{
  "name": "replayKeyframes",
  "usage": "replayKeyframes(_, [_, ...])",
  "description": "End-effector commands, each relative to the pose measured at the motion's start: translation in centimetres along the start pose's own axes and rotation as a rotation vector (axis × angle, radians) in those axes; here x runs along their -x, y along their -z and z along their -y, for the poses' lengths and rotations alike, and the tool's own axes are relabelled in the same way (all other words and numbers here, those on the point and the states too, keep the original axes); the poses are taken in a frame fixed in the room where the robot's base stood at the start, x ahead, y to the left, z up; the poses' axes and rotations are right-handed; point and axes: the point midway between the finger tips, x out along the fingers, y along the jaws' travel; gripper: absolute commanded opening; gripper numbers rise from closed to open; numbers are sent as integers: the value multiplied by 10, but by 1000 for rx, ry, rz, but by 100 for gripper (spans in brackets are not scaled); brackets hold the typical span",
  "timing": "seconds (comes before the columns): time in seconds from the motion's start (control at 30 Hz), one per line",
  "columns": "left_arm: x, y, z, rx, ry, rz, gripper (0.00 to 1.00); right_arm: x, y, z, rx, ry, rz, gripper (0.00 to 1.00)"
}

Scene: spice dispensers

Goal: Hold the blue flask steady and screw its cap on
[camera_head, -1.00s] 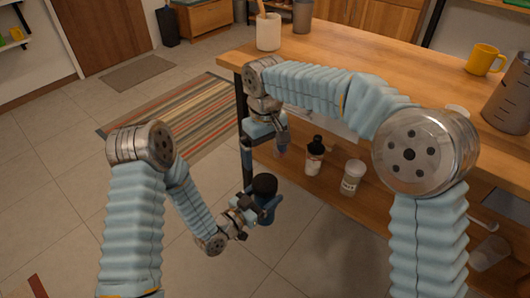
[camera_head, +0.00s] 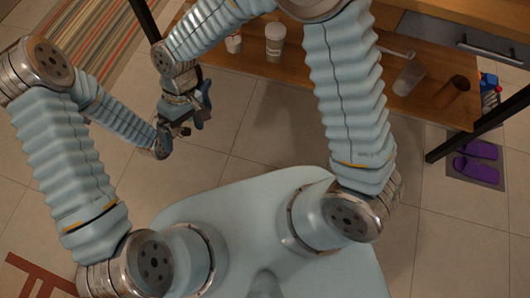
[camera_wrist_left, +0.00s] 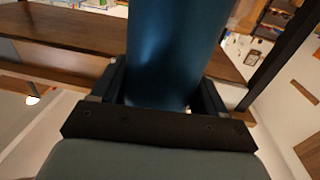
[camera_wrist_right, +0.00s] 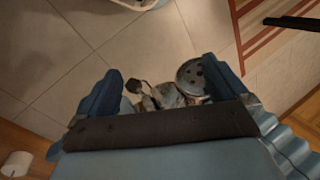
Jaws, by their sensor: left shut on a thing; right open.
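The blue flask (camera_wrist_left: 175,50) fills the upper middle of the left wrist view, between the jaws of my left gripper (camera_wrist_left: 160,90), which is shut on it. Its top lies outside that view. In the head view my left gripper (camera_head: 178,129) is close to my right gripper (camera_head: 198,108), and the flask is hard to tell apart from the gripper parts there. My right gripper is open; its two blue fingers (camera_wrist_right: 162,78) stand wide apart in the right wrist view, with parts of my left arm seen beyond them. I cannot make out the cap in any view now.
A low wooden shelf (camera_head: 340,75) runs behind the grippers, bearing a white-lidded jar (camera_head: 274,42), a clear glass (camera_head: 408,78) and a brown cup (camera_head: 452,92). Purple slippers (camera_head: 477,150) lie at the right. A striped rug (camera_head: 95,50) is at the upper left.

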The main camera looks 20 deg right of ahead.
Motion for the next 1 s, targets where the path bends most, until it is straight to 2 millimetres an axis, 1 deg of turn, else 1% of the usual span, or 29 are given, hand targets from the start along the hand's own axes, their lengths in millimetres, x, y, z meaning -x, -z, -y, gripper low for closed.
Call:
replayKeyframes(0.03, [0, 0, 0, 0, 0, -1, 0, -15, -3, -34, -89, 7, -18, 100])
replayKeyframes(0.13, [0, 0, 0, 0, 0, -1, 0, -56, -19, -85, -225, 38, -91, 100])
replayKeyframes(0.2, [0, 1, 0, 0, 0, -1, 0, -83, -38, -118, -326, 52, -142, 100])
replayKeyframes(0.27, [0, 1, 0, 0, 0, -1, 0, -103, -56, -141, -409, 59, -185, 100])
replayKeyframes(0.3, [0, 1, 0, 0, 0, -1, 0, -114, -69, -153, -461, 62, -212, 100])
replayKeyframes(0.4, [0, 1, 0, 0, 0, -1, 0, -136, -99, -175, -573, 60, -270, 100])
replayKeyframes(0.5, [0, 1, 0, 0, 0, -1, 0, -148, -122, -187, -652, 54, -312, 100])
replayKeyframes(0.6, [0, 1, 0, 0, 0, -1, 0, -154, -135, -192, -698, 48, -337, 100])
replayKeyframes(0.73, [0, 1, 0, 0, 0, -1, 0, -156, -141, -195, -718, 43, -351, 100])
replayKeyframes(1.0, [0, 1, 1, 0, 4, -3, 0, -155, -140, -195, -717, 42, -353, 100])
